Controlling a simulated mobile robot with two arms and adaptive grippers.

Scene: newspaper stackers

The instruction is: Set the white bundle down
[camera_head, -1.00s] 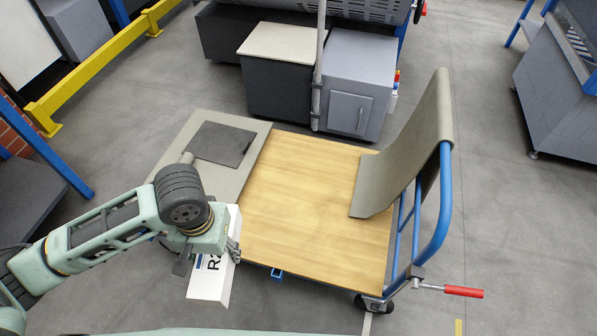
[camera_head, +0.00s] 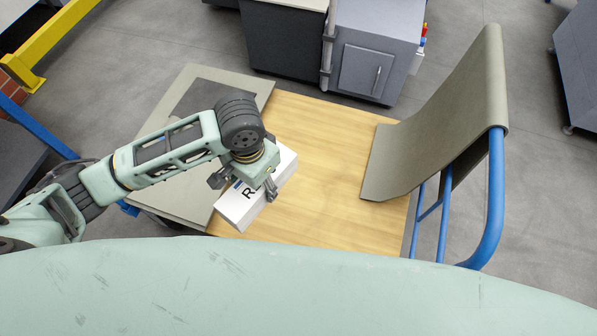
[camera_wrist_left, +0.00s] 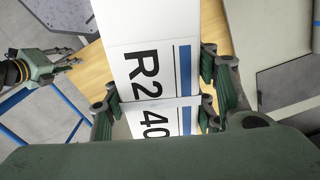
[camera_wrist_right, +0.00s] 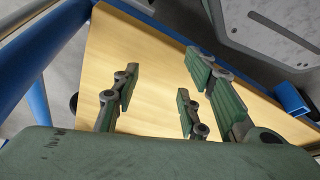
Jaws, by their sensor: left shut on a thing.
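The white bundle (camera_head: 239,210), a flat block with a blue stripe and black lettering, is over the left part of the cart's wooden deck (camera_head: 325,205). I cannot tell whether it touches the deck. My left gripper (camera_head: 243,185) is shut across it from above. In the left wrist view the bundle (camera_wrist_left: 150,40) lies between the fingers, its lettering "R2 40" facing up, with a band around it. My right gripper (camera_wrist_right: 157,88) is open and empty above the deck in the right wrist view; it is hidden in the head view.
A grey board with a dark sheet (camera_head: 205,90) lies at the deck's left. A curved grey panel (camera_head: 450,110) and blue handle rail (camera_head: 490,210) stand at the right. A grey cabinet (camera_head: 370,60) is behind. The deck's middle is clear.

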